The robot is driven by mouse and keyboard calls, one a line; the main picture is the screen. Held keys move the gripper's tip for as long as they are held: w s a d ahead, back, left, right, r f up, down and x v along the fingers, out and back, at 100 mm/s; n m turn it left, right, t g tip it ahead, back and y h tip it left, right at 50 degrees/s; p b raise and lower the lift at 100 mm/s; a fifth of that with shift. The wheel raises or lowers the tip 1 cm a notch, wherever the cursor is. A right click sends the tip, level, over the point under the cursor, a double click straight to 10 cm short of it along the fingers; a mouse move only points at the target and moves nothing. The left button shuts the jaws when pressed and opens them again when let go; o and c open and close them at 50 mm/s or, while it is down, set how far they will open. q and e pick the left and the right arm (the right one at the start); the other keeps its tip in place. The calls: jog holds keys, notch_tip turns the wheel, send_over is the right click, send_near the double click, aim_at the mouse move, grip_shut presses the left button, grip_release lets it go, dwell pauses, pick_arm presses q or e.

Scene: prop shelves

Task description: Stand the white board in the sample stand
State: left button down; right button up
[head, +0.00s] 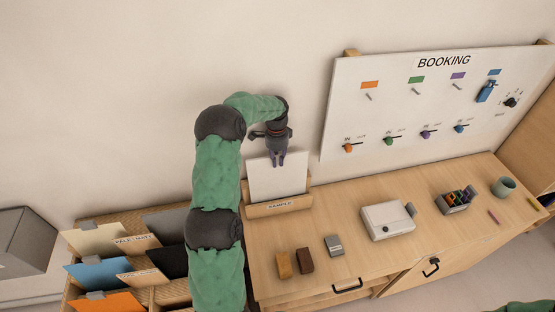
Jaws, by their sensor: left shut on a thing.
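The white board (277,183) is upright at the sample stand (279,206), a wooden holder with a SAMPLE label on its front. The board's lower edge is hidden behind the stand's front, so I cannot tell whether it touches the bottom. My left gripper (277,162) points down and is shut on the top edge of the board. My right gripper is out of view.
The stand is on a wooden counter (350,212) with small blocks, a white box (387,221), a pen holder (455,202) and a cup (503,187). A BOOKING board (430,110) is behind.

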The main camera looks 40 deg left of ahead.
pick_arm(q)
jog(key=c, duration=1.2)
grip_release()
jog(key=shift+o, duration=0.2)
notch_tip(320, 180, up, 10)
